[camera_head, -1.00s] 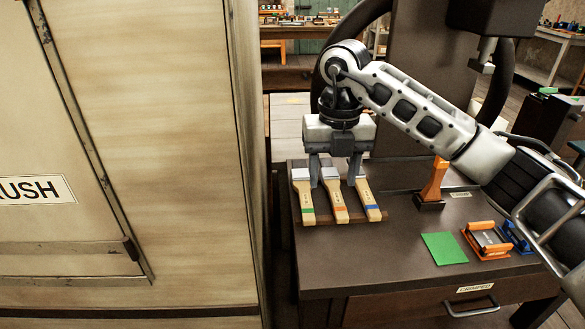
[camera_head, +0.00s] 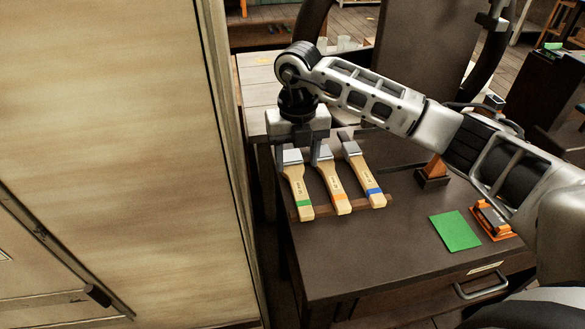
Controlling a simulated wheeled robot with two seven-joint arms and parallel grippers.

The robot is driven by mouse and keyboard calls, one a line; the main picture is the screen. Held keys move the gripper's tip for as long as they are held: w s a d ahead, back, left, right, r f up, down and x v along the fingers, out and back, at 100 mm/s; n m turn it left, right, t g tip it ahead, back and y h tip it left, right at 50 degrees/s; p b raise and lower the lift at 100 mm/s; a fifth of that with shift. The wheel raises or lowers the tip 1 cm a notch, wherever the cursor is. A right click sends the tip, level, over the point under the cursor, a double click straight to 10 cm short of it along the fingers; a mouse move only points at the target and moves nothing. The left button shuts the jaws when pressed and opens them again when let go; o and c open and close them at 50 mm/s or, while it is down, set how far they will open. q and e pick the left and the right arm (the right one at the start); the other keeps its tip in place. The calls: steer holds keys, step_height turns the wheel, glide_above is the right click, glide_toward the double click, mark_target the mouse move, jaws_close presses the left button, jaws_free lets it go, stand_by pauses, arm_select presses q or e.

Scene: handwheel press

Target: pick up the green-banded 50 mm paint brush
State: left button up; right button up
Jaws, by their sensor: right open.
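The green-banded paint brush (camera_head: 300,188) lies leftmost of three wooden-handled brushes on the dark cabinet top, with its green band toward the front and its bristle end at the back. The orange-banded brush (camera_head: 336,188) and the blue-banded brush (camera_head: 366,180) lie to its right. My right gripper (camera_head: 298,164) points down over the back ends of the brushes. Its fingers are apart, one near the green-banded brush's metal end and the other near the orange-banded brush's end. Whether they touch a brush cannot be told. My left gripper is not in view.
A tall pale cabinet (camera_head: 120,130) stands close on the left. On the dark cabinet top (camera_head: 350,255) lie a green sheet (camera_head: 455,231), an orange-framed item (camera_head: 492,220) and an orange-handled tool on a block (camera_head: 433,172). The front of the top is clear.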

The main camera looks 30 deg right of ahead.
mark_target(297, 182)
step_height(297, 182, down, 6)
steer(key=shift+w+d+f, duration=0.15)
steer(key=shift+f, duration=0.1)
steer(key=c, duration=1.1)
